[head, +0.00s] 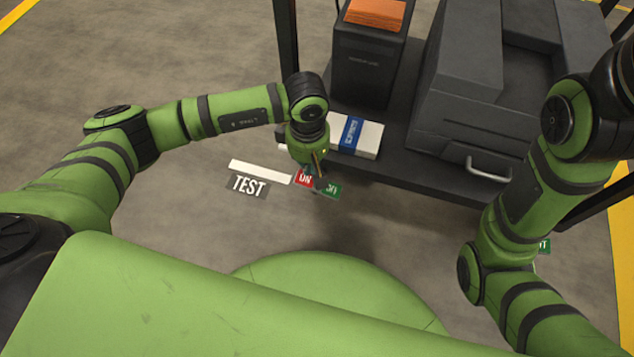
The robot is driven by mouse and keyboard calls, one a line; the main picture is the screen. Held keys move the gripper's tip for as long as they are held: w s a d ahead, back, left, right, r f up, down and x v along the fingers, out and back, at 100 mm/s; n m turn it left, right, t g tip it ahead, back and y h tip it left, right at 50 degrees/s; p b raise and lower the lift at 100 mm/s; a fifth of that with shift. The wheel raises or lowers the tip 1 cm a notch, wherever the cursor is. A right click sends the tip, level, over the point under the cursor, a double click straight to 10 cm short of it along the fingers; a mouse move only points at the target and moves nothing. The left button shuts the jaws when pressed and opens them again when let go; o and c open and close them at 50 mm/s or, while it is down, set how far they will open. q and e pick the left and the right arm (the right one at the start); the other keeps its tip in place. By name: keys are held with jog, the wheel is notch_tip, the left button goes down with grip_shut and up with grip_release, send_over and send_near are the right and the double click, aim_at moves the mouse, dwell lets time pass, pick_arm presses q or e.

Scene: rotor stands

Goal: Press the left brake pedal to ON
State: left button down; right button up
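A small red label (305,179) and a small green label (331,190) sit side by side at the cart's front left edge, below my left wrist. The red one seems to read ON; the green lettering is hard to read. I cannot make out the pedal itself, as my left gripper covers the spot. My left gripper (317,168) points down right over the two labels. It is small and dark there, and I cannot tell its finger opening or whether it touches anything. My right arm crosses the right side; its gripper is out of view.
A dark cart shelf (400,165) carries a white box with a blue band (352,133), a black unit with an orange top (370,55) and a large grey case (450,80). A TEST marking (249,186) and white strip (260,171) lie left. Another green label (544,246) shows partly.

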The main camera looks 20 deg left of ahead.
aim_at(310, 180)
pick_arm(q)
jog(key=shift+f+b, duration=1.95)
jog(key=shift+f, duration=0.5)
dwell(0.7)
jog(key=shift+r, duration=0.1)
jog(key=shift+r+p, duration=2.8)
jog(key=shift+r, duration=0.7)
jog(key=shift+f, duration=0.1)
